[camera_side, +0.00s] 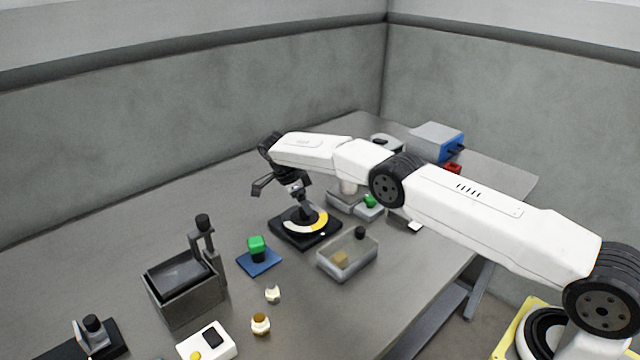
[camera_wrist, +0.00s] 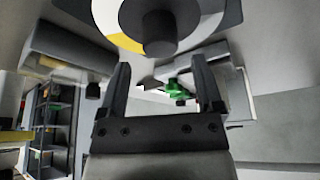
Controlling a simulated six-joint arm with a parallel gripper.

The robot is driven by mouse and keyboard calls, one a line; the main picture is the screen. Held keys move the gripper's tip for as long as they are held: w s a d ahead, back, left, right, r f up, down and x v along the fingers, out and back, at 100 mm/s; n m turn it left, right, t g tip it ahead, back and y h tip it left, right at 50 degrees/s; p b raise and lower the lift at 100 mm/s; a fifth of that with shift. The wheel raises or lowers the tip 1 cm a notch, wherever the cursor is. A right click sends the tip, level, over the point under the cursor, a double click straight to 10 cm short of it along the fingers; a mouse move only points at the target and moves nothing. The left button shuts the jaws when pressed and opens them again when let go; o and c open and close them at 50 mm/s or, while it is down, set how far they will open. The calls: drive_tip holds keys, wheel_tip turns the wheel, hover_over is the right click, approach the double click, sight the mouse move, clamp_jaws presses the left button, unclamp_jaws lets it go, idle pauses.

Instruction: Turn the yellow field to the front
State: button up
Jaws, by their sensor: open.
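The dial is a round disc with a white ring and a yellow field (camera_side: 320,220) on a black square base (camera_side: 279,230). In the side view the yellow lies at the right of the disc, the white ring part (camera_side: 291,226) at the left. In the wrist view the disc is cut by the top edge, with the yellow field (camera_wrist: 124,42) at its lower left. A dark central knob (camera_wrist: 159,46) shows there between the lines of my fingers, just beyond their tips. My gripper (camera_wrist: 161,64) is open and empty; in the side view (camera_side: 304,212) it points down over the disc, hiding the knob.
A clear tray (camera_side: 347,257) stands right of the dial, and a blue pad with a green-topped piece (camera_side: 257,253) at its front left. A grey bin with a post (camera_side: 184,287) is farther left. Small pieces and a white button box (camera_side: 207,344) lie in front.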

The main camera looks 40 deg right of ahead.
drive_tip(key=s+r, duration=0.9)
drive_tip(key=s, duration=0.5)
drive_tip(key=shift+a+r, duration=0.35)
drive_tip(key=shift+a, duration=0.1)
idle(0.8)
drive_tip(key=shift+w, duration=0.1)
idle(0.3)
drive_tip(key=n+t+y, duration=0.6)
drive_tip(key=n+y, duration=0.1)
drive_tip(key=n, duration=2.4)
hover_over(316, 219)
wheel_tip(316, 219, down, 6)
drive_tip(key=shift+d+r, duration=0.1)
